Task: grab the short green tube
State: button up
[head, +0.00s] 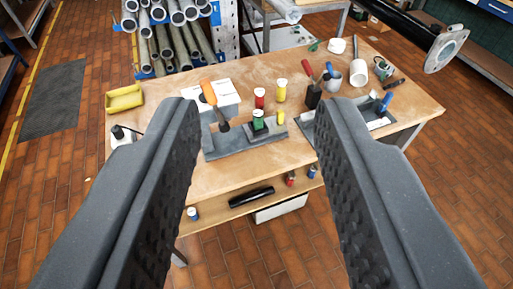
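The short green tube (259,119) has a pale top and stands upright in a dark square holder on a grey tray (236,143) on the wooden table. A red tube (259,97) with a pale top stands just behind it, and yellow tubes (281,90) are to its right. My gripper (257,113) is open and empty. Its two dark textured fingers stand wide apart in the foreground, and the green tube shows between them, farther away on the table.
An orange-handled tool (208,93) stands left of the green tube. A dark block holding a red-handled tool (312,94), mugs (358,73) and a second grey tray (352,119) are to the right. A yellow bin (124,99) sits at the left. A lower shelf (222,209) holds several items.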

aim_at(258, 123)
jog(key=u, duration=0.6)
jog(key=i, duration=1.6)
jog(key=z, duration=0.05)
